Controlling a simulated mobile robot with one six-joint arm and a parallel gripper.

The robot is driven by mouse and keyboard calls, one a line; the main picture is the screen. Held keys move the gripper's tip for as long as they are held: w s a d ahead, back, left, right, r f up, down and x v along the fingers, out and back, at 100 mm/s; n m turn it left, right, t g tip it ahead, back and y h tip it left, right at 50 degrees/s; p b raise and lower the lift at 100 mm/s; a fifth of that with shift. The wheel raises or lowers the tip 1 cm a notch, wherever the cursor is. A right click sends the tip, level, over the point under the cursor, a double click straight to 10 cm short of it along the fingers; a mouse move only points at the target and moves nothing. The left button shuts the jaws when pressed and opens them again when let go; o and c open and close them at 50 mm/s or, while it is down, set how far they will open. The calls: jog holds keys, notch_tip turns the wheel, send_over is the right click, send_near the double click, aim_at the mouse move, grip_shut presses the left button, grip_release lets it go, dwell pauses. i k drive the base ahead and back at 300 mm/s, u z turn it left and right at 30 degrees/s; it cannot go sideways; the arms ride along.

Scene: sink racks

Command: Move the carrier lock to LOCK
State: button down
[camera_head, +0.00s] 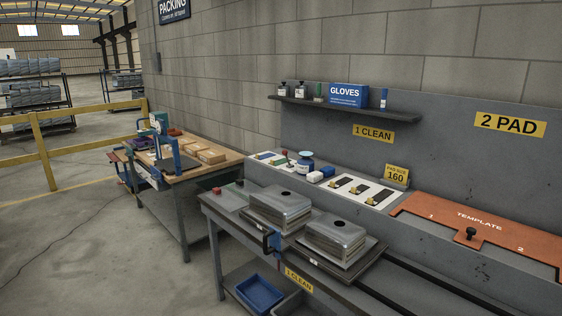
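Two metal sinks sit side by side upside down on a dark carrier (314,258) on the grey bench. A small blue part (275,243) stands at the carrier's front edge, below the left sink (281,208). It looks like the carrier lock, but I cannot read a LOCK label or tell its position at this size. The right sink (335,238) has a dark round hole on top. My gripper is not in view.
Dark rails (437,301) run right from the carrier. An orange template (483,230) with a black knob lies at the right. A shelf (345,109) holds gloves and bottles. A blue bin (260,291) sits below. A wooden workbench (193,164) stands left; floor before it is clear.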

aim_at(285, 152)
jog(key=k, duration=0.45)
jog(key=u, duration=0.55)
jog(key=i, duration=1)
jog(key=u, duration=0.95)
jog(key=i, duration=2.4)
jog(key=z, duration=0.3)
